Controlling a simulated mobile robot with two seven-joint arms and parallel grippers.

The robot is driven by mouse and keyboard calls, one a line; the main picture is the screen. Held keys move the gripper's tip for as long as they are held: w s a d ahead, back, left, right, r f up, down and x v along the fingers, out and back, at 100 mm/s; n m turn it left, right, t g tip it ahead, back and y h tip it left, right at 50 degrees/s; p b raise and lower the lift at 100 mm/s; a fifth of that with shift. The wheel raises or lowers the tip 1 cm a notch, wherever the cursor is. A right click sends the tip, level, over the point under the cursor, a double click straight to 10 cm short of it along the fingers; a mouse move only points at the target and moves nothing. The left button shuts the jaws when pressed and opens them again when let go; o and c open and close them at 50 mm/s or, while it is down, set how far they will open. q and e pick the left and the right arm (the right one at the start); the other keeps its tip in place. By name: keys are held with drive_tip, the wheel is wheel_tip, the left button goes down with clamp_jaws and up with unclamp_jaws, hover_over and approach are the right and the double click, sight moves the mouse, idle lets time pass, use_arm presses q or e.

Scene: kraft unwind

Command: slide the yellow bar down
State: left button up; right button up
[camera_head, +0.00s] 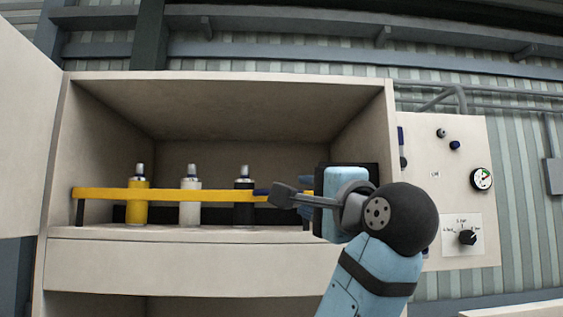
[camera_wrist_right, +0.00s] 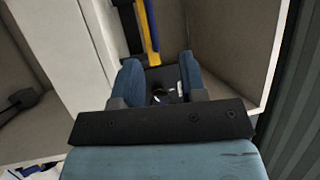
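The yellow bar (camera_head: 165,195) runs level across the front of the cabinet shelf, in front of three spray bottles: a yellow one (camera_head: 138,213), a white one (camera_head: 190,212) and a black one (camera_head: 244,213). My right gripper (camera_head: 274,194) is at the bar's right end and hides part of it. In the right wrist view the gripper's blue fingers (camera_wrist_right: 160,75) stand apart. The yellow bar (camera_wrist_right: 151,30) shows just beyond the fingertips, and I see no firm hold on it. My left gripper is not in view.
The cabinet's side walls and top frame the shelf, and its front ledge (camera_head: 180,262) lies below the bar. An open door (camera_head: 28,130) stands at the left. A panel with a gauge (camera_head: 481,180) and a knob (camera_head: 467,237) is at the right.

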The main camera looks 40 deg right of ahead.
drive_tip(key=shift+m+g+h, duration=0.3)
drive_tip(key=p+x, duration=0.1)
drive_tip(key=x, duration=0.3)
drive_tip(key=p+x, duration=0.2)
drive_tip(key=x, duration=0.2)
drive_tip(key=d+p+x, duration=0.1)
drive_tip(key=p+x, duration=0.1)
drive_tip(key=x, duration=0.2)
drive_tip(key=shift+w+f, duration=0.3)
drive_tip(key=shift+f, duration=0.05)
drive_tip(key=shift+w+d, duration=0.1)
drive_tip(key=shift+w, duration=0.35)
drive_tip(key=shift+c, duration=1.3)
clamp_jaws()
wheel_tip(320, 180, down, 3)
drive_tip(key=shift+w+b, duration=0.1)
drive_tip(key=shift+b, duration=0.6)
drive_tip(key=shift+f, duration=0.3)
drive_tip(key=shift+r, duration=0.15)
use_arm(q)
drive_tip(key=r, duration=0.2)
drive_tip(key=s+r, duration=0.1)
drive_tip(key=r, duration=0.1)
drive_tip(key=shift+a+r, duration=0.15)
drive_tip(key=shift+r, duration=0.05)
use_arm(e)
drive_tip(key=shift+o, duration=1.3)
unclamp_jaws()
